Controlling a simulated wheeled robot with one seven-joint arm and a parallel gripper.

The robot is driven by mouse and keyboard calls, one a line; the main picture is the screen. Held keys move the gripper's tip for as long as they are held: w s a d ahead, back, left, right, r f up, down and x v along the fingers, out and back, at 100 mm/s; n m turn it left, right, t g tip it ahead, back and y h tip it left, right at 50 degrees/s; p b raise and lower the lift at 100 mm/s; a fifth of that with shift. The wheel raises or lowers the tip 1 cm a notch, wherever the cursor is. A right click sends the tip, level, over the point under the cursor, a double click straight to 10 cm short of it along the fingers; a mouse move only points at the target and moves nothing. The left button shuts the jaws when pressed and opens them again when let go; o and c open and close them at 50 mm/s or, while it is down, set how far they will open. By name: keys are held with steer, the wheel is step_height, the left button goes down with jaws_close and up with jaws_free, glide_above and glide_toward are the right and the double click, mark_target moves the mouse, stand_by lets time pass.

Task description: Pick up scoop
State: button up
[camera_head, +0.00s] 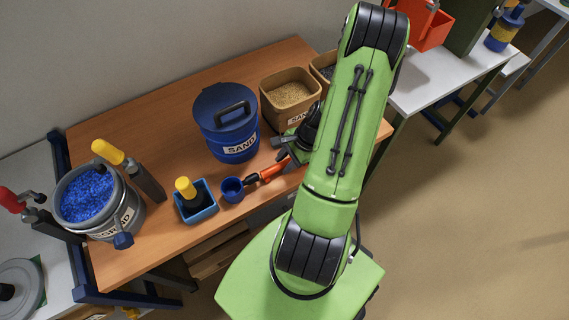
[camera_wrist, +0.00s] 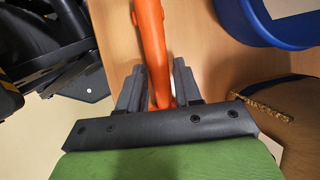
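The scoop has a small blue cup (camera_head: 232,189) and an orange handle (camera_head: 270,171). It is at the right part of the wooden table, in front of the blue SAND tub. My gripper (camera_head: 281,150) is at the handle end. In the wrist view the orange handle (camera_wrist: 151,40) runs between the two grey fingers of my gripper (camera_wrist: 158,68). The fingers are close on both sides of the handle; whether they press on it cannot be told. The cup is outside the wrist view.
The blue lidded SAND tub (camera_head: 226,122) stands just behind the scoop. A tan bin (camera_head: 290,97) is behind my gripper. A blue tray (camera_head: 195,203) with a yellow-handled tool is left of the cup. A grey bucket (camera_head: 112,217) holds blue granules at far left.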

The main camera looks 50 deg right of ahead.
mark_target(287, 162)
jaws_close()
step_height(287, 162, up, 10)
steer(key=p, duration=0.3)
steer(key=shift+c, duration=0.9)
jaws_free()
jaws_close()
steer(key=shift+s+d, duration=0.1)
